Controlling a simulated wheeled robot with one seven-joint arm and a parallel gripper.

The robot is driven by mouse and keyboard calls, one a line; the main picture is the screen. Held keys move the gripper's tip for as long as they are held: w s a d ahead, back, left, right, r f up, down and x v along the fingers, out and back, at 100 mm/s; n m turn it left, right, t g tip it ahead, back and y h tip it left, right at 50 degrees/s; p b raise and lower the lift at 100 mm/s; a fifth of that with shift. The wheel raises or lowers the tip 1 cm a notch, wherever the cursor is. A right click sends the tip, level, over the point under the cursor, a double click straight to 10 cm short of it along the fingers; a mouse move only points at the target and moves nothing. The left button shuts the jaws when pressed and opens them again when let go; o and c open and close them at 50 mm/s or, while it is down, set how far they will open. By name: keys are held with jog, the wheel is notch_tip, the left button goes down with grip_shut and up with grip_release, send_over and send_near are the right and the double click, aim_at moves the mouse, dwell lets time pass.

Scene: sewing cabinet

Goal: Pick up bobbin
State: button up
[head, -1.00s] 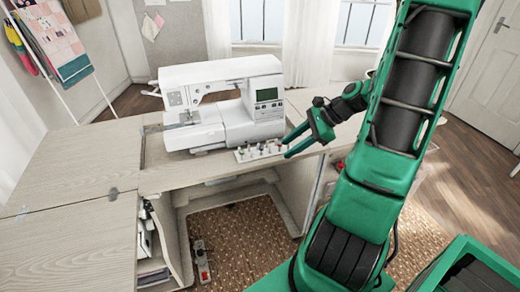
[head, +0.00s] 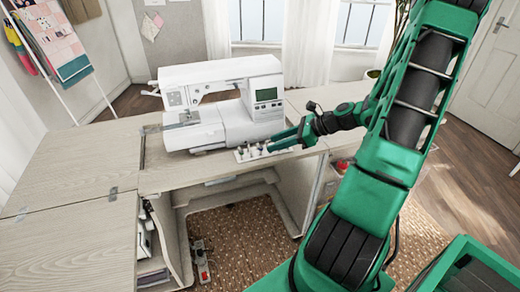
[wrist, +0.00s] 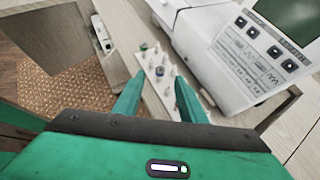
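A white peg rack (head: 241,157) stands on the cabinet top in front of the sewing machine; it also shows in the wrist view (wrist: 151,63). Small bobbins sit on it among several upright pegs. In the wrist view, one dark bobbin (wrist: 160,71) appears between my fingertips and a greenish one (wrist: 144,47) lies farther up the rack. My gripper (wrist: 160,79) is open, its two green fingers apart, with nothing held. In the head view my gripper (head: 278,142) is at the right end of the rack. Contact with a bobbin cannot be told.
The sewing machine (head: 220,105) stands right behind the rack, close to my fingers. The cabinet top's left leaf (head: 75,165) is clear. Below is an open knee space with a foot pedal (head: 201,262) on a brown patterned rug (head: 240,235).

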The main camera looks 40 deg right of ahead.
aim_at(260, 147)
jog(key=x, duration=0.4)
jog(key=shift+w, duration=0.1)
jog(key=shift+r, duration=0.1)
jog(key=shift+c, duration=0.7)
grip_shut()
